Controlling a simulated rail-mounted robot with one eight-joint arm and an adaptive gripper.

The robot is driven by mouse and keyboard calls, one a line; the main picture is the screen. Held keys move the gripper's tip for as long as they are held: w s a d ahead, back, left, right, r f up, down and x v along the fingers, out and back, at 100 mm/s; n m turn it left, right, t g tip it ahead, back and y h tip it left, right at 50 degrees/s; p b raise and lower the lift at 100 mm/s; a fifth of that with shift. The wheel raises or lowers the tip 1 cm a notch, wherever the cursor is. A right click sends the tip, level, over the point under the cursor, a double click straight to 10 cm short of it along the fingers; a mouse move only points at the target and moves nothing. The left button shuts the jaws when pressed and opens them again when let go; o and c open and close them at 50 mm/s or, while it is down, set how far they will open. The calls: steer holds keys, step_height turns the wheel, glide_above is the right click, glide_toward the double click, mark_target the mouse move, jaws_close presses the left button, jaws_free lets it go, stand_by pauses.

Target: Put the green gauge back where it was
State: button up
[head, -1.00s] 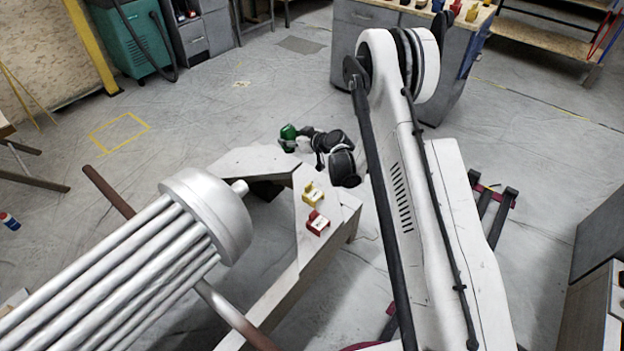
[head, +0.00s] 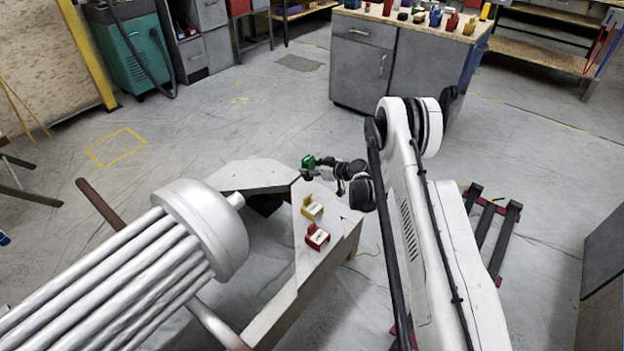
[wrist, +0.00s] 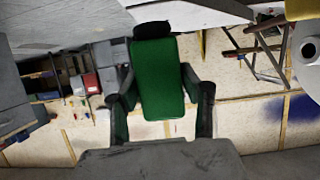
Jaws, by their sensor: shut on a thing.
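The green gauge (head: 309,162) is held at the far end of the grey stand, beyond the yellow gauge in the head view. In the wrist view, the green gauge (wrist: 157,80) fills the middle, with a dark round part at its top. My gripper (head: 312,168) is shut on it; its fingers (wrist: 160,105) sit on either side in the wrist view. I cannot tell whether the green gauge touches the stand. The yellow gauge (head: 312,208) and the red gauge (head: 318,237) rest in a row on the stand top.
The grey stand (head: 300,262) has bare top around the gauges. A large silver tube bundle (head: 135,275) lies to its left. A grey workbench (head: 385,65) with several coloured objects stands at the back. Open floor (head: 240,115) lies between.

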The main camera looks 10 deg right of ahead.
steer(key=shift+d+f, duration=0.35)
steer(key=shift+d, duration=0.2)
steer(key=shift+f+b, duration=0.95)
steer(key=shift+f, duration=1)
steer(key=shift+f, duration=0.15)
steer(key=o, duration=1.3)
steer(key=shift+c, duration=0.2)
